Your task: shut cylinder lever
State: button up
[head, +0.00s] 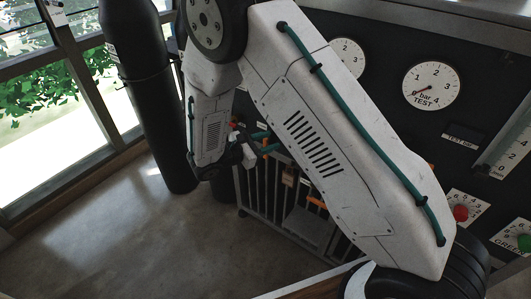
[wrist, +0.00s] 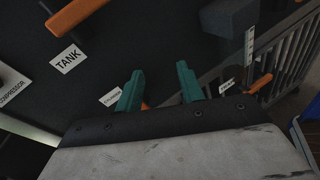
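In the wrist view my gripper (wrist: 160,88) shows two teal fingers standing apart with only dark panel visible between their tips. A small white label (wrist: 111,97), seemingly CYLINDER but too small to read surely, is just left of the left finger. A bit of orange lever (wrist: 145,106) shows beside the base of that finger, mostly hidden by the finger and gripper body. I cannot tell whether they touch. In the head view my gripper (head: 262,141) is small, beside an orange lever part (head: 270,149), partly behind my arm.
An orange lever (wrist: 75,17) is above the TANK label (wrist: 67,58). Another orange lever (wrist: 259,84) is at right, near a metal railing (wrist: 295,50). A dark block (wrist: 222,18) juts out at the top. Gauges (head: 431,86) sit on the panel. Open floor (head: 130,230) lies left.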

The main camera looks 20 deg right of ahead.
aim_at(265, 158)
jog(key=w+a+f+n+t+y, duration=0.15)
jog(key=a+f+n+t, duration=0.45)
jog(key=f, duration=0.6)
jog(key=shift+n, duration=0.3)
jog(key=shift+x, duration=5)
jog(key=shift+w+f, duration=0.1)
jog(key=shift+f, duration=0.05)
grip_shut()
jog(key=shift+a, duration=0.1)
